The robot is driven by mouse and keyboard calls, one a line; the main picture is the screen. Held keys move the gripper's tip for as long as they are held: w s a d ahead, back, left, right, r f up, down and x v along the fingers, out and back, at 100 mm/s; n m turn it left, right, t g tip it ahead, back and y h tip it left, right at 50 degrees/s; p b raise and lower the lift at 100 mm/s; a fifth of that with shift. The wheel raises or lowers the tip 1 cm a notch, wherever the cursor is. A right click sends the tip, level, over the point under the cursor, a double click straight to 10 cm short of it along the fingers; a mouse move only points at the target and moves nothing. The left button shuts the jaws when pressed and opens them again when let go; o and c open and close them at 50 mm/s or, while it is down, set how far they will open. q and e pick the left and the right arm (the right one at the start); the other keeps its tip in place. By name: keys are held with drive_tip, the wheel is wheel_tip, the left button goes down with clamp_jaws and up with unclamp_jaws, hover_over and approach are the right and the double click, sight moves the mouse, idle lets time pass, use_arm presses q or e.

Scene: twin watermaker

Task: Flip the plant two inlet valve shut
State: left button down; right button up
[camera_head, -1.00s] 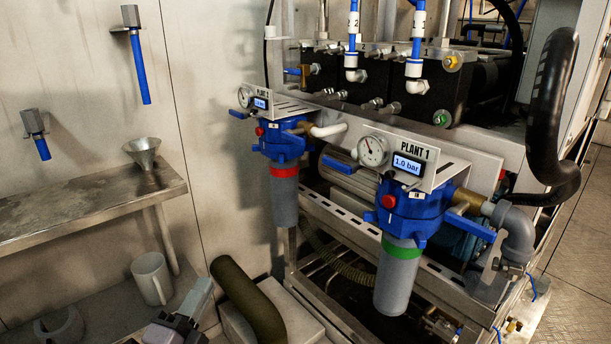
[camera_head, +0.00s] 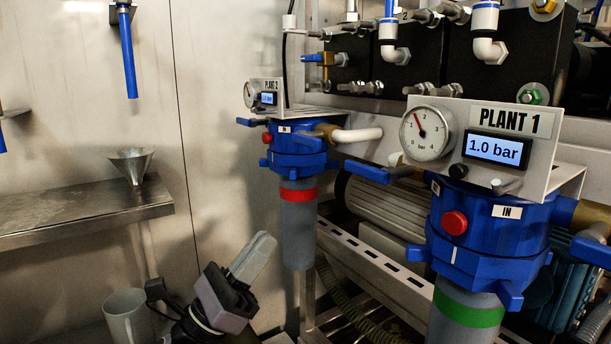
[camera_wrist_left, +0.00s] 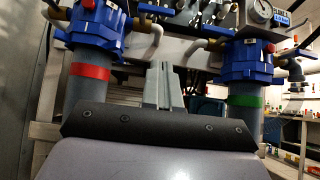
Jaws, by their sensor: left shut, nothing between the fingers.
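The plant two unit (camera_head: 290,150) is a blue filter head with a red band and grey bowl, left of the middle in the head view. A blue lever (camera_head: 250,122) sticks out at its left; a brass fitting (camera_head: 326,132) and white pipe leave at its right. I cannot tell which part is the inlet valve. My left gripper (camera_head: 262,243) is shut and empty, low and left of the grey bowl, pointing up and right. In the left wrist view the shut fingers (camera_wrist_left: 163,85) are between the red-banded unit (camera_wrist_left: 92,42) and the green-banded unit (camera_wrist_left: 248,62). My right gripper is not seen.
The plant one unit (camera_head: 490,230) stands large at the right, with a blue lever (camera_head: 368,172) reaching left. A metal shelf (camera_head: 60,212) with a funnel (camera_head: 132,165) is at the left. A mug (camera_head: 124,315) is at the lower left. The wall between is clear.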

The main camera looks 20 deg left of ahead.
use_arm(q)
drive_tip(key=shift+r, duration=0.1)
drive_tip(key=p, duration=0.3)
approach(310, 139)
drive_tip(key=shift+w+d+r, duration=1.4)
drive_tip(key=shift+w+d, duration=0.15)
drive_tip(key=shift+w, duration=0.7)
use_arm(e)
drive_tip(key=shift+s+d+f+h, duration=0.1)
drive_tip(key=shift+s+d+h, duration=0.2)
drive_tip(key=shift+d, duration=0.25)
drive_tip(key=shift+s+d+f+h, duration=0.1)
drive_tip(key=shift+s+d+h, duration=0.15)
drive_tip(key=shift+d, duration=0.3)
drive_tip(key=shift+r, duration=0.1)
